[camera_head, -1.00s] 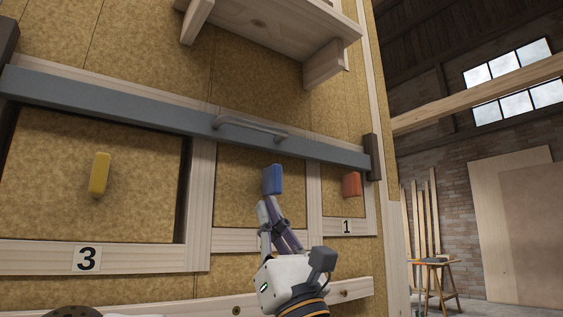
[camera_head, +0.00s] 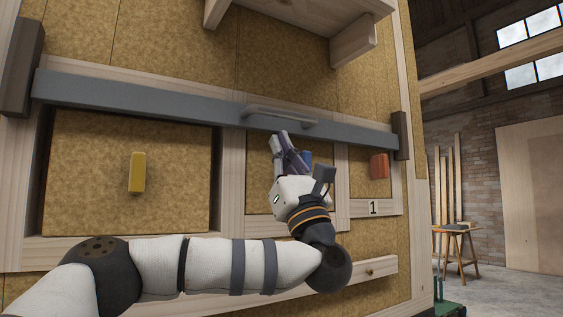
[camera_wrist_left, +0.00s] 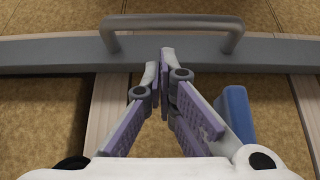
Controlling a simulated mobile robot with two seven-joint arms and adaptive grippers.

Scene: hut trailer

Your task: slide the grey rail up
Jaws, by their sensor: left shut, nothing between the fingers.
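The grey rail (camera_head: 170,105) runs across the wall above the panels, between two dark end blocks. A grey bar handle (camera_head: 280,116) sits on it. My left gripper (camera_head: 279,138) is shut and empty, pointing up at the rail's lower edge just below the handle. In the left wrist view the closed fingertips (camera_wrist_left: 164,54) overlap the face of the rail (camera_wrist_left: 60,53), under the middle of the handle (camera_wrist_left: 172,20). I cannot tell if they touch it. The handle is not between the fingers. My right gripper is not in view.
A blue knob (camera_wrist_left: 236,112) is right beside my left fingers. A yellow knob (camera_head: 137,173) is on the left panel and a red knob (camera_head: 379,166) on the right one. A wooden shelf (camera_head: 310,15) juts out above the rail.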

